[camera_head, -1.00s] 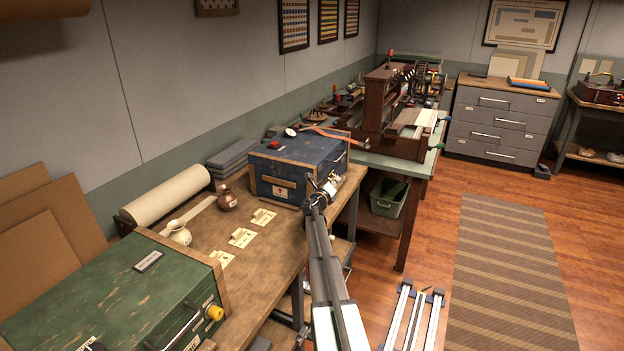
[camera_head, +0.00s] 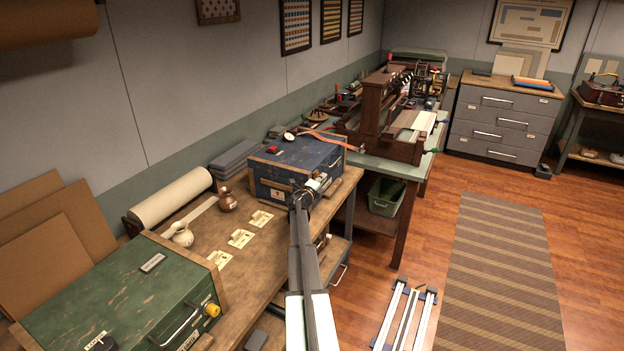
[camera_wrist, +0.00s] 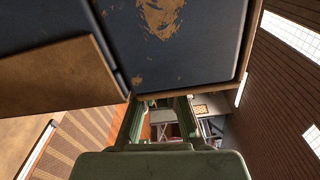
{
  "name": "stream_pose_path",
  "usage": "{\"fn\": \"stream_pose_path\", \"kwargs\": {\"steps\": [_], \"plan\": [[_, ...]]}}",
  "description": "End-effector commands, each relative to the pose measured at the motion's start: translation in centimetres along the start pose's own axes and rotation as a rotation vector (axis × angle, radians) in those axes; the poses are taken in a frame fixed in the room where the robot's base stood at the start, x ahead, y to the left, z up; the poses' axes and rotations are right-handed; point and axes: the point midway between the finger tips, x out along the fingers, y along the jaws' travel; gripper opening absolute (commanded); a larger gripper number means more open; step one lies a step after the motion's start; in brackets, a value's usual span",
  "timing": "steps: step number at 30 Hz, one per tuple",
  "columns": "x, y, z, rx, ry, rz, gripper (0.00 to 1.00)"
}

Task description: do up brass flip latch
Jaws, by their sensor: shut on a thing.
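The blue chest (camera_head: 270,181) with wooden trim stands at the far end of the bench. My gripper (camera_head: 312,188) is at the front right of this chest, close against it. In the wrist view, the fingers (camera_wrist: 160,108) reach up to the wooden edge below a scuffed blue panel (camera_wrist: 195,50) of the chest. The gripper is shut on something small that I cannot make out. The brass flip latch cannot be picked out in either view; my gripper and the chest edge cover that area.
A gauge (camera_head: 289,136) sits on the blue chest. Open floor and a striped rug (camera_head: 505,270) lie right.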

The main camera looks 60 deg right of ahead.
Motion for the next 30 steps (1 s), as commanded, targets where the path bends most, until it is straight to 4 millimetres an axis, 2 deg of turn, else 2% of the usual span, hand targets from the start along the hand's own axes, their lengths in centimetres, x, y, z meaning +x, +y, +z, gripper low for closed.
{"fn": "stream_pose_path", "kwargs": {"steps": [11, 12, 13, 23, 30], "plan": [[0.2, -0.3, 0.2, -0.002, -0.003, -0.003, 0.0], [0.2, -0.3, 0.2, -0.002, -0.003, -0.003, 0.24], [0.2, -0.3, 0.2, -0.001, -0.003, -0.003, 0.35], [0.1, -0.1, 0.0, -0.002, -0.001, -0.001, 0.35], [-1.6, -0.1, -0.1, -0.002, -0.002, 0.0, 0.35]]}}
